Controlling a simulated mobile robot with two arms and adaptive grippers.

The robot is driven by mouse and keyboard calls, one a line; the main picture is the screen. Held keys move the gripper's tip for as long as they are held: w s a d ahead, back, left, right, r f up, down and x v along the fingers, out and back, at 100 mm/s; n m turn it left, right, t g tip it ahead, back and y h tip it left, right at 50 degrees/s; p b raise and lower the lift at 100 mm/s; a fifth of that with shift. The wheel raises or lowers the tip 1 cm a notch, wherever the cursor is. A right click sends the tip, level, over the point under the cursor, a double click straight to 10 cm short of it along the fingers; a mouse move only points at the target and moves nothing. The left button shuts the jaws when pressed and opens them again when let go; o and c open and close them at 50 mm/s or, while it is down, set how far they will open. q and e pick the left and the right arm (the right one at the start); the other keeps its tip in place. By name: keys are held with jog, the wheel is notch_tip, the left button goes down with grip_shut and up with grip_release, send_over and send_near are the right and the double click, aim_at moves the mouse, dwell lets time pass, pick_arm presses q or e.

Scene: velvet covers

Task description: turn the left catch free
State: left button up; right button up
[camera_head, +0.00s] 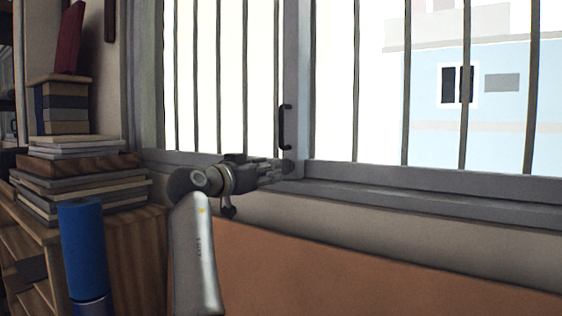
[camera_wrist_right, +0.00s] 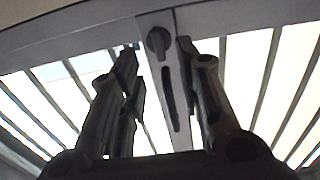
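A dark, rounded catch (camera_wrist_right: 158,42) sits on the grey window frame post in the right wrist view. In the head view a dark round piece (camera_head: 289,166), which seems to be this catch, shows low on the post at my fingertips. My right gripper (camera_head: 276,171) reaches from the left toward the post, just above the sill. In the wrist view my right gripper (camera_wrist_right: 157,52) is open, with one finger on each side of the catch. I see gaps between the fingers and the catch; their depth is hard to judge. My left gripper is not in view.
A black handle (camera_head: 284,127) stands upright on the post above my fingers. Vertical bars (camera_head: 357,80) cross the window, and the sill (camera_head: 430,198) runs right. Stacked books (camera_head: 80,180) and a blue cylinder (camera_head: 84,250) stand at the left.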

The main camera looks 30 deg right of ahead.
aim_at(286, 167)
jog(key=p+x, duration=0.1)
jog(key=x, duration=0.2)
jog(key=p+x, duration=0.1)
jog(key=x, duration=0.3)
jog(key=shift+s+f, duration=0.1)
jog(key=shift+f, duration=0.1)
jog(key=shift+a, duration=0.1)
jog(key=shift+c, duration=0.6)
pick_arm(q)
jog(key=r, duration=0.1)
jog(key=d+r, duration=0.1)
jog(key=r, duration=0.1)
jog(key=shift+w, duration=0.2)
pick_arm(e)
grip_shut()
